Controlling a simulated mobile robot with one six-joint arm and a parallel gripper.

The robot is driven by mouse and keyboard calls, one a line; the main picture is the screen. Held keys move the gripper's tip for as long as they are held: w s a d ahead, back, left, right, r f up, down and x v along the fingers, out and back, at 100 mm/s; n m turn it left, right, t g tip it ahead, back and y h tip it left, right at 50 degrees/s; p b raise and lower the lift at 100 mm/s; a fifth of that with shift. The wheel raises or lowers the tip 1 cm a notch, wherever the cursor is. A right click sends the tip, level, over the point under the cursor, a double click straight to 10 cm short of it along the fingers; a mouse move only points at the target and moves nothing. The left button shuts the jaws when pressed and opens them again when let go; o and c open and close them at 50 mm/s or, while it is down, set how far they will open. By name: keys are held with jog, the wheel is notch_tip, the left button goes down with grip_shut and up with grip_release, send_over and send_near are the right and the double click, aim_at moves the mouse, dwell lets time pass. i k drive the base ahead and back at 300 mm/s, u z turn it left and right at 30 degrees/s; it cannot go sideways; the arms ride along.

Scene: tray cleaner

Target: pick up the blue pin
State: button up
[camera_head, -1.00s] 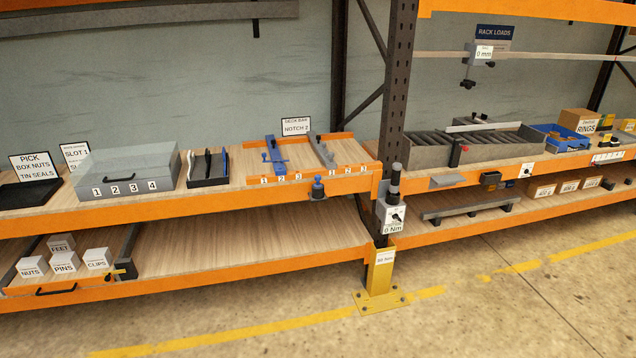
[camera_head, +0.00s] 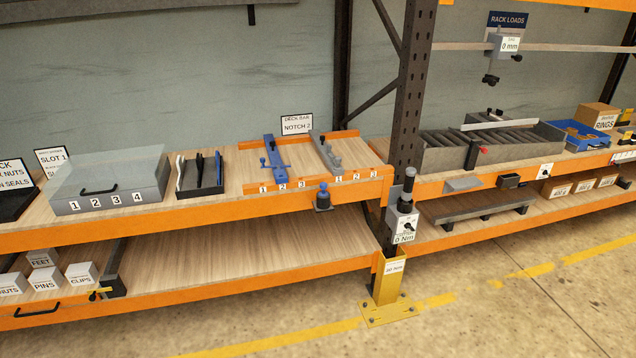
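A small blue knobbed piece (camera_head: 322,197) with a dark lower part stands upright at the front edge of the upper shelf, just left of the rack upright. A blue bar (camera_head: 275,157) lies on the orange-framed deck behind it, with a small blue knobbed pin (camera_head: 263,163) standing beside its left side. Which of these is the task's blue pin I cannot tell. My gripper is not in view.
A grey lidded box (camera_head: 110,200) and a black rack (camera_head: 200,188) with upright strips stand left of the deck. The dark rack upright (camera_head: 411,90) and a torque gauge (camera_head: 404,222) are to the right. The lower shelf's middle (camera_head: 240,255) is bare.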

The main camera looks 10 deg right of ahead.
aim_at(323, 186)
jog(key=u, duration=0.15)
jog(key=i, duration=0.75)
jog(key=u, duration=0.8)
jog(key=i, duration=0.6)
jog(key=u, duration=0.35)
